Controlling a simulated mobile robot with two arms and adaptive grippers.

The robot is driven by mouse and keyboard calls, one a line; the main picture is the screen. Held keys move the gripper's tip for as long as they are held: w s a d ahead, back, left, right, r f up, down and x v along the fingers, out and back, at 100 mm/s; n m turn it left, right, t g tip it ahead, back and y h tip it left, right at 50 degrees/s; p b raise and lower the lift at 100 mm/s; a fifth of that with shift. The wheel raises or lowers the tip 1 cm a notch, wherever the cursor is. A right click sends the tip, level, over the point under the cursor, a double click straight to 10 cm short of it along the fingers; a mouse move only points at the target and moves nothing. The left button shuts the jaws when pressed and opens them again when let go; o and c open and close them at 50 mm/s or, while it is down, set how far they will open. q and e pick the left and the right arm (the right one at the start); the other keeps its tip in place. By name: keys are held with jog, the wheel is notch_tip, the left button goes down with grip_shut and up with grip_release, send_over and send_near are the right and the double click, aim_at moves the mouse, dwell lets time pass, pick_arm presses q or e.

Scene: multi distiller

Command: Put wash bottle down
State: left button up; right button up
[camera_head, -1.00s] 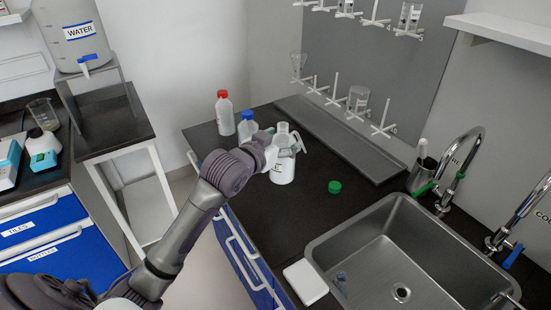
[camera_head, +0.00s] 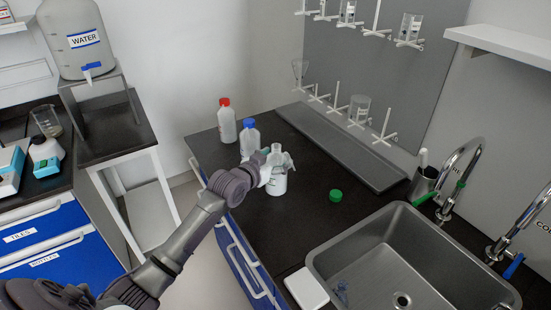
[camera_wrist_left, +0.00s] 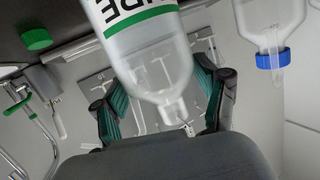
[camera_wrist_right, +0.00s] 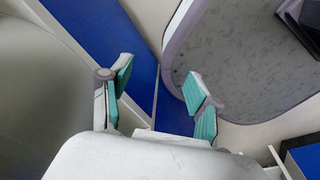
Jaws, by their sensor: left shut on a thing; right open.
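The wash bottle (camera_head: 277,182) is a white bottle with an open narrow neck, upright at the counter near its front edge in the head view. My left gripper (camera_head: 268,165) is shut on it around the upper part. My right gripper (camera_wrist_right: 158,105) is open and empty in the right wrist view.
Blue-capped (camera_head: 250,138) and red-capped (camera_head: 227,122) bottles stand behind the wash bottle. A green cap (camera_head: 335,195) lies on the counter to its right. A sink (camera_head: 400,262) and taps (camera_head: 458,165) are at the right. The counter between bottle and cap is clear.

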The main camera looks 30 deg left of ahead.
pick_arm(q)
jog(key=shift+r, duration=0.1)
jog(key=o, duration=0.9)
jog(key=shift+c, duration=0.2)
jog(key=shift+s, duration=0.25)
jog(key=b+v, duration=0.1)
jog(key=v, duration=1)
jog(key=shift+s, duration=0.3)
jog(key=shift+r, duration=0.1)
